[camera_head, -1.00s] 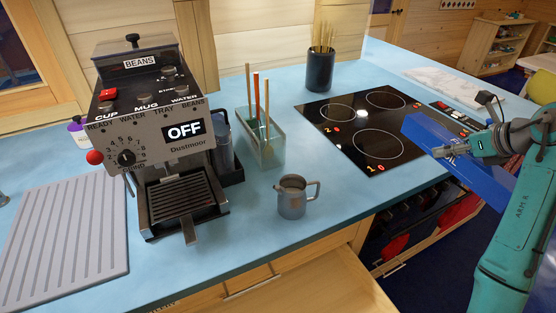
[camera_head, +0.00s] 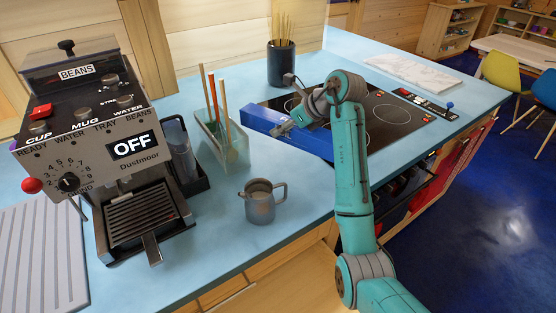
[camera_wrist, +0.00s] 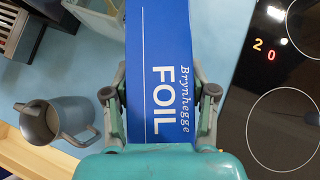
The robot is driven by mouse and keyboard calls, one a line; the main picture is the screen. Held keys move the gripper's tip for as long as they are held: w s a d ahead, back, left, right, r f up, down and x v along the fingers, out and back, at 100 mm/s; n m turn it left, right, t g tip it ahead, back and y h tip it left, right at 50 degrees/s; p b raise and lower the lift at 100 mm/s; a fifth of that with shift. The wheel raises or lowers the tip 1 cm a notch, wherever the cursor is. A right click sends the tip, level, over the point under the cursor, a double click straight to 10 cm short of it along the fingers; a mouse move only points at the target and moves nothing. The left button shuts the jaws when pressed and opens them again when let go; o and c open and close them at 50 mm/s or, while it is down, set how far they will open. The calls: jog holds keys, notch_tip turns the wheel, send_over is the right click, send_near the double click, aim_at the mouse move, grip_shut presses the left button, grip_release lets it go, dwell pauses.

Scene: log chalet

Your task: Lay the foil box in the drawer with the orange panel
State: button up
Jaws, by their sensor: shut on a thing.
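The foil box (camera_head: 313,141) is long and blue; the wrist view shows its "Brynhegge FOIL" label (camera_wrist: 160,62). My gripper (camera_head: 283,127) is shut on it, with one finger at each long side in the wrist view (camera_wrist: 164,92). The box is over the counter between the utensil holder and the hob, its far right part partly behind my arm. I cannot tell whether it touches the counter. A pulled-out wooden drawer (camera_head: 292,287) shows below the counter's front edge, partly cut off by the frame. No orange panel can be made out.
A metal jug (camera_head: 260,205) stands near the front edge, close to the box. A glass utensil holder (camera_head: 225,145), coffee machine (camera_head: 100,150), dark pot of sticks (camera_head: 281,66) and black hob (camera_head: 395,122) surround it. Clear blue counter (camera_head: 300,185) lies right of the jug.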

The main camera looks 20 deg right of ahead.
aim_at(309, 148)
notch_tip(309, 148, down, 13)
jog(key=shift+r, duration=0.2)
dwell(0.3)
jog(key=shift+f, duration=0.1)
jog(key=o, duration=1.3)
jog(key=shift+o, duration=0.2)
jog(key=v, duration=1.2)
